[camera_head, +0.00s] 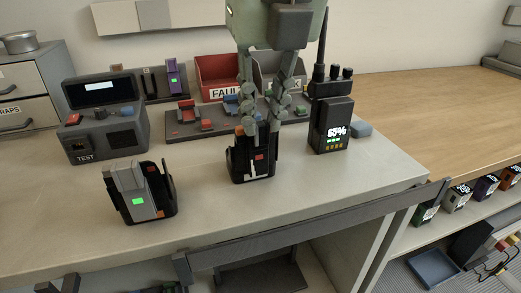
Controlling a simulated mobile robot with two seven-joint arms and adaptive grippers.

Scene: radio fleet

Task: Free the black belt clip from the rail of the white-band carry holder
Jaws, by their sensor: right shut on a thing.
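My right gripper (262,127) reaches down from the top centre, its two jointed fingers shut on a dark radio-like body at the white-band carry holder. That black holder (240,170) stands upright on the bench, with a pale vertical band and a red patch on its front. An orange piece shows at its top left, beside the finger. The black belt clip and the rail cannot be told apart from the dark body and holder, so I cannot tell whether they touch. My left gripper is not in view.
A second black holder (167,205) with a grey radio (140,200) stands at left. A dark radio (328,126) reading 65% stands close right. Behind are a TEST box (103,135), a red FAULT bin (216,72) and a small-parts tray.

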